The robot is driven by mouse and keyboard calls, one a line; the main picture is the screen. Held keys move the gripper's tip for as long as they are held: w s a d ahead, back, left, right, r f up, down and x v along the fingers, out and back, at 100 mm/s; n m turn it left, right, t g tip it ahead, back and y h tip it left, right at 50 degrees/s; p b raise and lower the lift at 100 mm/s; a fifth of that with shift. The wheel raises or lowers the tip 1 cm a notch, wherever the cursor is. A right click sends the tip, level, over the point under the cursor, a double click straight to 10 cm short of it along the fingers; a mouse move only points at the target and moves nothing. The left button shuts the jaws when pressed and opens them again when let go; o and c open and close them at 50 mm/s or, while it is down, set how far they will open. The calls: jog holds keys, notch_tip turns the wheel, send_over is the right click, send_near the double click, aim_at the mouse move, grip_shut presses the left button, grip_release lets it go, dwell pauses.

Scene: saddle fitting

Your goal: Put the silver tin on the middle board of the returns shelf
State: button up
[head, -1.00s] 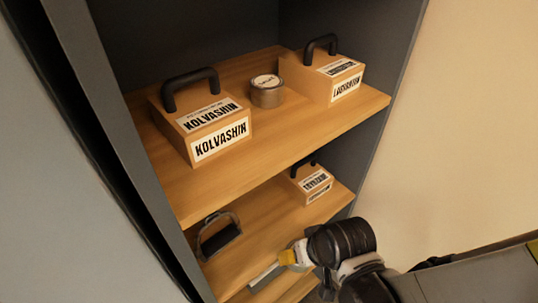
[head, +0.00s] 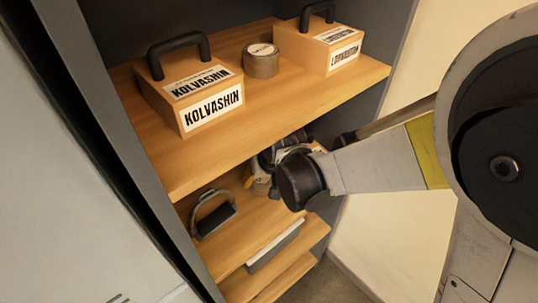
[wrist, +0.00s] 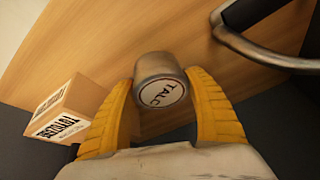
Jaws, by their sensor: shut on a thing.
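The silver tin (wrist: 158,66), its round lid lettered "TALC", sits between the two yellow fingers of my gripper (wrist: 163,92) in the wrist view. The fingers are shut on its sides. In the head view my gripper (head: 259,178) reaches in over the board (head: 247,221) below the top visible one, and my arm hides most of it. The tin is at or just above the wood; I cannot tell whether it touches. The returns shelf (head: 352,84) is a dark grey case with wooden boards.
The upper board carries a KOLVASHIN box (head: 190,93), another silver tin (head: 261,63) and a second handled box (head: 318,48). A metal-handled object (head: 213,214) stands left of my gripper. A labelled box (wrist: 72,110) is close by on the other side. The upper board overhangs my wrist.

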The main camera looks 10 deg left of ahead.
jog(key=shift+s+d+f, duration=0.1)
jog(key=shift+f, duration=0.65)
jog(key=shift+f+b, duration=0.15)
jog(key=shift+b, duration=0.15)
jog(key=o, duration=1.3)
